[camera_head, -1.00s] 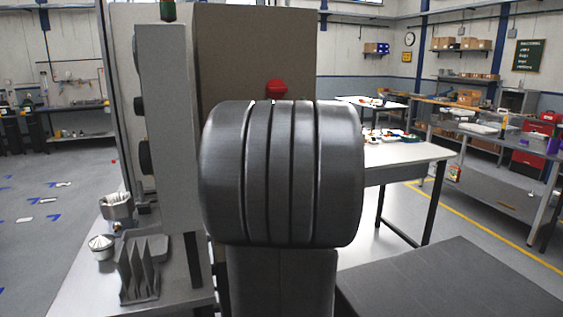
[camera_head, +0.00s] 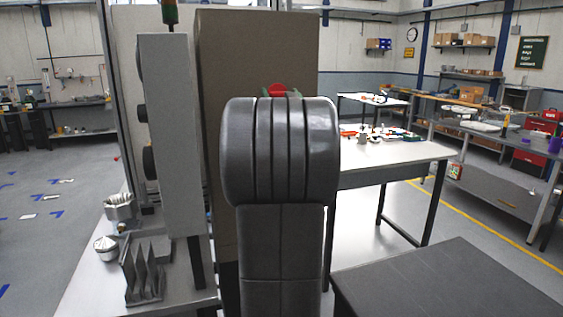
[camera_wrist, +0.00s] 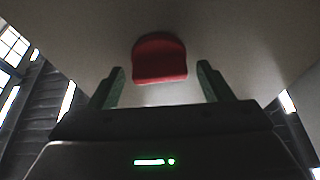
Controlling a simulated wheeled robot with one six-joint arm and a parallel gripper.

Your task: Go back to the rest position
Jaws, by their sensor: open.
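My gripper (camera_wrist: 162,84) is open in the wrist view, with its two green fingers apart and nothing between them that I can see held. A red knob-like part (camera_wrist: 160,58) on a plain panel shows beyond the fingertips. In the head view the red part (camera_head: 278,90) shows just above my dark arm link, in front of the tall brown-grey cabinet (camera_head: 222,60). Most of my gripper is hidden behind that link in the head view.
A bench (camera_head: 85,285) at left carries metal cups (camera_head: 118,207) and a grey finned rack (camera_head: 145,270). A white table (camera_head: 400,153) with small parts stands behind at right. A dark flat top (camera_head: 450,285) lies at front right. Floor at far left is mostly clear.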

